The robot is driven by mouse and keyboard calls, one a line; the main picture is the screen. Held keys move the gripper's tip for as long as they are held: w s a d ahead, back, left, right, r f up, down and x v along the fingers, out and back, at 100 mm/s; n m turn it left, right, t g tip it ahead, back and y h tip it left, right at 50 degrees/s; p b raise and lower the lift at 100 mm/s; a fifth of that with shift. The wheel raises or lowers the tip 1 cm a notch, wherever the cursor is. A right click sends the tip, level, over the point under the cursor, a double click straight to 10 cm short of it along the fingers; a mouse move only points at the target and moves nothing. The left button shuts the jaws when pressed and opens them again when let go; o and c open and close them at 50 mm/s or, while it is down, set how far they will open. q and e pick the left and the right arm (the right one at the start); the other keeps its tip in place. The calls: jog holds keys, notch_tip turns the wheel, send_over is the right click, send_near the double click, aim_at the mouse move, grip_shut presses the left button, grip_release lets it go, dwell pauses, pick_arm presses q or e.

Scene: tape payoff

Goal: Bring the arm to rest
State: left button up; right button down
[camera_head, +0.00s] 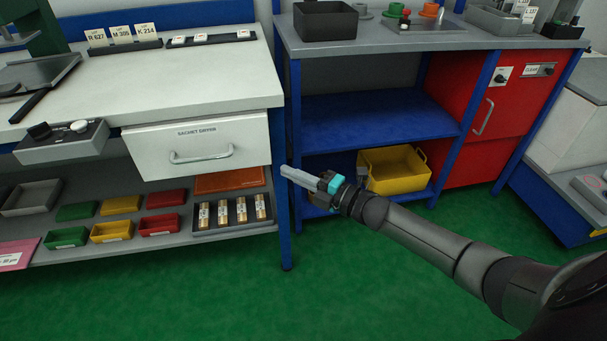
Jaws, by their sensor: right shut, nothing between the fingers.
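My right arm comes in from the lower right and reaches toward the middle of the picture. My right gripper (290,176) is shut and empty. Its fingers point left, in front of the gap between the white bench and the blue shelf unit. It appears to touch nothing, though the exact distance to the blue bench leg (280,215) cannot be told. My left gripper is not in view.
A white bench with a closed "SACHET DRYER" drawer (200,148) stands left, with several coloured bins (160,224) below. A yellow crate (393,172) sits on the blue unit's lower shelf. A red cabinet (500,105) stands right. Green floor (330,290) is clear in front.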

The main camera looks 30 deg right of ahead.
jog(key=s+d+f+m+g+h+p, duration=0.35)
jog(key=s+f+m, duration=0.4)
jog(key=f, duration=0.25)
jog(key=s+d+f+m+g+h+p, duration=0.25)
jog(key=s+f+m+h, duration=0.3)
jog(key=s+f, duration=0.4)
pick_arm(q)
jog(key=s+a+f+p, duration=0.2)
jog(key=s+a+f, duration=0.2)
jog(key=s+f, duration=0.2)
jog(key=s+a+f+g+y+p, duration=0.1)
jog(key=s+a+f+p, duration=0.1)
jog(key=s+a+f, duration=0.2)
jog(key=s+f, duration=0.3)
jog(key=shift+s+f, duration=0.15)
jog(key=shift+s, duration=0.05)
pick_arm(e)
jog(key=s+a+f+m+g, duration=0.2)
jog(key=s+f+m, duration=0.1)
jog(key=s, duration=0.5)
jog(key=s+a+f+m+g, duration=0.2)
jog(key=s+f, duration=0.3)
jog(key=s, duration=0.3)
jog(key=s+a+f+m+g, duration=0.2)
jog(key=s+f+m+g, duration=0.1)
jog(key=s, duration=0.6)
jog(key=shift+f+m+g, duration=0.3)
jog(key=shift+f, duration=0.2)
